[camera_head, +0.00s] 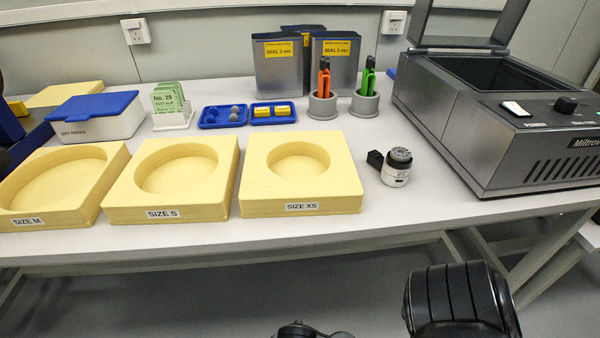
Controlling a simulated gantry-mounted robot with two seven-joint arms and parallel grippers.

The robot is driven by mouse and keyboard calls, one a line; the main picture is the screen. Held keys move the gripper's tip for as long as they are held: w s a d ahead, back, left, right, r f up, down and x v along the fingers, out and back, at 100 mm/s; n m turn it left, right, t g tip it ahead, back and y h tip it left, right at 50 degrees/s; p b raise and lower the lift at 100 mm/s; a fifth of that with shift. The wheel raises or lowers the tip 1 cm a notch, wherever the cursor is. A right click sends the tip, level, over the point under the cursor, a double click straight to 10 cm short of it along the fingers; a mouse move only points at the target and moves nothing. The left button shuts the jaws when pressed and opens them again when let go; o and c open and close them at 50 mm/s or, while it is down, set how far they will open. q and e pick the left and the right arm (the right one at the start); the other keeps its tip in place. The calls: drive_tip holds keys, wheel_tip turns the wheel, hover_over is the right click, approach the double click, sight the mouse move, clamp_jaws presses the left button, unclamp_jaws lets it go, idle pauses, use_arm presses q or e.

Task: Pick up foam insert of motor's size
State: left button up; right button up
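Three yellow foam inserts with round recesses stand in a row along the front of the table. The SIZE M insert (100,180) is at the left, partly cut off by the picture edge. The SIZE S insert (120,195) is in the middle and the SIZE XS insert (258,190) is to its right. All three recesses look empty. A small silver and white motor (396,168) with a black connector stands upright right of the SIZE XS insert. Its label is too small to read surely. Black links of my arm show at the bottom; neither gripper's fingers are visible.
A grey Miltrov machine (470,125) with raised lid stands at the right. The front table strip (300,230) is clear.

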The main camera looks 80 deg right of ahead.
use_arm(q)
drive_tip(key=shift+d, duration=0.15)
idle(0.3)
drive_tip(key=o, duration=0.7)
drive_tip(key=shift+o, duration=0.9)
